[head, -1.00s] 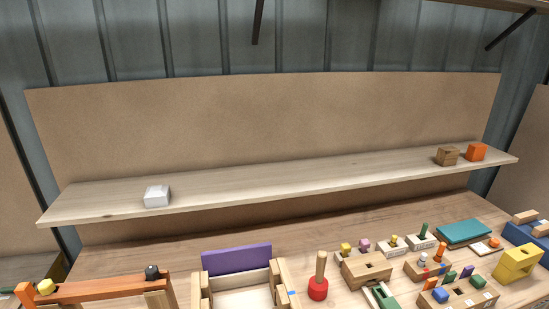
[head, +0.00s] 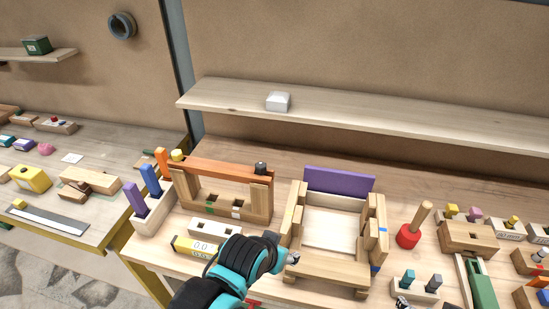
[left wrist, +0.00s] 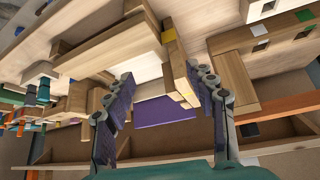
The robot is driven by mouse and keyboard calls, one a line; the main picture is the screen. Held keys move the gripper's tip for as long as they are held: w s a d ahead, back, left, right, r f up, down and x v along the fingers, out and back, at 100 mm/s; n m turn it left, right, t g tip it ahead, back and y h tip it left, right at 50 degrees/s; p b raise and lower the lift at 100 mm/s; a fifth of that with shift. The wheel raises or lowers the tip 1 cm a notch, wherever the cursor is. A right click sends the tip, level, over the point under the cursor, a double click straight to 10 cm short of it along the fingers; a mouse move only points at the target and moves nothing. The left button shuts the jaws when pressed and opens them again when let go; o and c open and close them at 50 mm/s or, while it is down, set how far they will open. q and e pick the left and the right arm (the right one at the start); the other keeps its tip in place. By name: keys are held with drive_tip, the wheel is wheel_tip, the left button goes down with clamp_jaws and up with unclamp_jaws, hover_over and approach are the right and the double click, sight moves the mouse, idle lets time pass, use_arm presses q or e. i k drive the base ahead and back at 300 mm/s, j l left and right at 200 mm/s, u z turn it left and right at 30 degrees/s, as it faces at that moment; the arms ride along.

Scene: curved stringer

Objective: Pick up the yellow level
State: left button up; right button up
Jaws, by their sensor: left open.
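The yellow level (head: 193,246) lies on the bench in the head view, with a pale display reading about 0.0. It sits in front of the orange-topped wooden frame, and my left arm hides its right part. My left gripper (head: 291,258) is to the right of the level, over the left front corner of the wooden box frame. In the left wrist view my left gripper (left wrist: 168,90) is open, its two dark fingers wide apart with nothing held. I cannot make out the level in that view. My right gripper is not visible.
The wooden box frame (head: 333,273) with a purple panel (head: 339,181) stands right of the level. The orange-topped frame (head: 220,170) is behind it. A block with purple and blue pegs (head: 153,213) is on its left. A red-based wooden peg (head: 409,236) stands farther right.

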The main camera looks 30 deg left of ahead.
sight(188, 246)
drive_tip(key=u, duration=1.75)
drive_tip(key=i+j+z, duration=0.25)
drive_tip(key=j+z, duration=0.2)
drive_tip(key=i+j+z, duration=0.25)
drive_tip(key=j, duration=0.15)
drive_tip(key=k, duration=0.1)
